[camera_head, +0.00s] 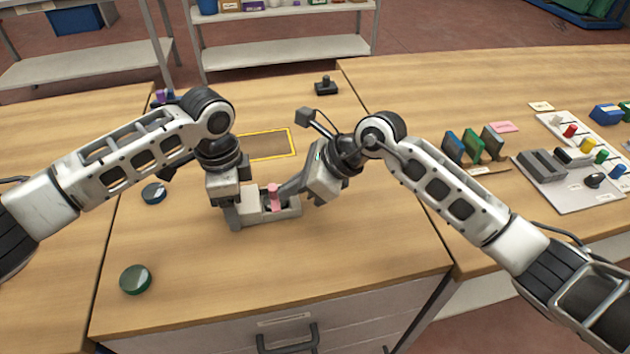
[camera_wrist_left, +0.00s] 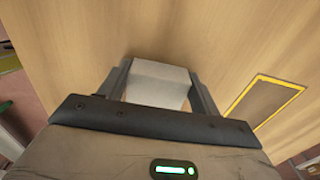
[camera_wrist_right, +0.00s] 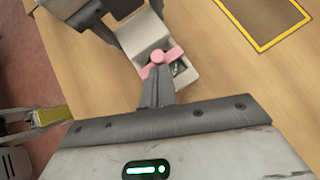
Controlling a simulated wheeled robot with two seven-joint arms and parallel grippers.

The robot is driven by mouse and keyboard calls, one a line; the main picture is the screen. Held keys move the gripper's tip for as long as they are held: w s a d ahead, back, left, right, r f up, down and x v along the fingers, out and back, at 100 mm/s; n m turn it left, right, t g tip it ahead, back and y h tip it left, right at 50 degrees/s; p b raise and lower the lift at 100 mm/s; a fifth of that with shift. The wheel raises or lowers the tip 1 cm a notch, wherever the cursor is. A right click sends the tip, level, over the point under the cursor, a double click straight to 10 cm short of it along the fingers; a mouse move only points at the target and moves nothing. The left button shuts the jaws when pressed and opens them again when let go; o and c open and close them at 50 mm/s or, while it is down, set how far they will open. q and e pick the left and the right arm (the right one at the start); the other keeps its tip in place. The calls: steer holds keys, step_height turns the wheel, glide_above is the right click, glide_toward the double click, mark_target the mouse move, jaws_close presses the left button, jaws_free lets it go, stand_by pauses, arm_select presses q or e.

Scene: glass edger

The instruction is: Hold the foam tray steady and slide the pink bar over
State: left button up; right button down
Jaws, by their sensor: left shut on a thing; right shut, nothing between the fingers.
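The pale grey foam tray (camera_head: 290,211) lies on the wooden bench at centre. It also shows in the left wrist view (camera_wrist_left: 158,84) and the right wrist view (camera_wrist_right: 186,76). The pink bar (camera_head: 274,198) lies across the tray, with a round knob on top; it shows clearly in the right wrist view (camera_wrist_right: 159,57). My left gripper (camera_head: 231,212) is shut on the tray's left end, a finger on each side. My right gripper (camera_head: 281,191) is shut and empty, its fingertips close beside the pink bar; whether they touch it I cannot tell.
A yellow-framed rectangle (camera_head: 262,144) lies behind the tray. Two dark round discs, one green (camera_head: 135,279) and one bluish (camera_head: 153,193), lie to the left. A black knobbed piece (camera_head: 326,86) stands at the back. Coloured slabs (camera_head: 473,146) and a switch panel are right. The bench front is clear.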

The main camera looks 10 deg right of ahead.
mark_target(291, 201)
arm_select(q)
steer(key=shift+d, duration=0.15)
arm_select(e)
steer(key=shift+s, duration=0.1)
steer(key=shift+d, duration=0.3)
steer(key=d, duration=0.2)
steer(key=shift+s+d, duration=0.4)
steer(key=v, duration=1)
steer(key=shift+d, duration=0.25)
steer(key=shift+s, duration=0.15)
arm_select(q)
steer(key=o, duration=1.1)
steer(key=shift+c, duration=0.2)
